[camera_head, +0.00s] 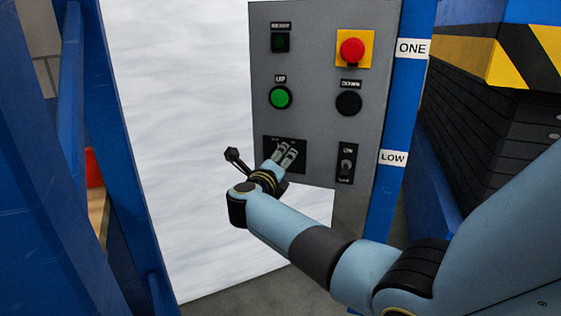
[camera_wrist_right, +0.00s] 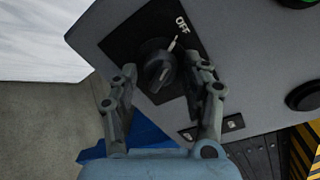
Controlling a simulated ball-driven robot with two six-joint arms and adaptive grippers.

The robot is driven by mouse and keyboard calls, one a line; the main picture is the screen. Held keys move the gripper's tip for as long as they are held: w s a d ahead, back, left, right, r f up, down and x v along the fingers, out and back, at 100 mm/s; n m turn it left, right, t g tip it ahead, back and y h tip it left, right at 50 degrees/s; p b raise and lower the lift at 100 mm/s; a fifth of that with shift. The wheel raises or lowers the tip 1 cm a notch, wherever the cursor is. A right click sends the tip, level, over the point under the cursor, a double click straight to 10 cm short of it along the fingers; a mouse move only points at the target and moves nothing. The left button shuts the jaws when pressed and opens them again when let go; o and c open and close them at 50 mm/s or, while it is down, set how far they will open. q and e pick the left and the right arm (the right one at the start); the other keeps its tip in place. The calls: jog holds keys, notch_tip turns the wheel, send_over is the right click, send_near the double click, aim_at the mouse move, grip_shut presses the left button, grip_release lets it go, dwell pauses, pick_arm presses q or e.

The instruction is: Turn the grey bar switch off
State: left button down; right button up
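The bar switch is a dark grey rotary knob (camera_wrist_right: 158,70) on a black plate (camera_wrist_right: 125,52) at the panel's lower left. The word OFF is printed on the plate above and right of the knob, and a light pointer mark shows just below the word. My right gripper (camera_wrist_right: 164,80) is open, its two fingers apart with the knob between them in the wrist view. Contact cannot be told. In the head view my right gripper (camera_head: 284,154) covers most of the plate (camera_head: 298,149) and hides the knob. My left gripper is out of view.
Striped barrier (camera_head: 505,55) lies beyond.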

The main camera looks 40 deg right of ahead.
jog(key=shift+o, duration=0.5)
jog(key=f+v, duration=0.1)
jog(key=v, duration=1.1)
jog(key=shift+r, duration=0.5)
jog(key=shift+f, duration=0.1)
jog(key=s+a+f+n+t+y+b, duration=0.1)
jog(key=s+a+f+n+y, duration=0.15)
jog(key=s+f+n, duration=0.5)
jog(key=s+a+f+n+t+y+b, duration=0.1)
jog(key=s+f+n+t+y, duration=0.2)
jog(key=f+n, duration=0.8)
jog(key=s+a+f+n+y, duration=0.1)
jog(key=s+f+n+y, duration=0.45)
jog(key=f, duration=0.85)
jog(key=s+f+n+g+y, duration=0.1)
jog(key=s+f+n+g, duration=0.3)
jog(key=s, duration=0.6)
jog(key=s+a+f+n+g+y, duration=0.1)
jog(key=s+f+n+g, duration=0.3)
jog(key=s+f, duration=0.3)
jog(key=s+a+f+n+g+y, duration=0.1)
jog(key=s+f+n+g, duration=0.2)
jog(key=s, duration=1.1)
notch_tip(320, 180, down, 3)
jog(key=shift+s+f+n+g+b, duration=0.15)
jog(key=shift+s+n+g+b, duration=0.25)
jog(key=shift+n, duration=0.6)
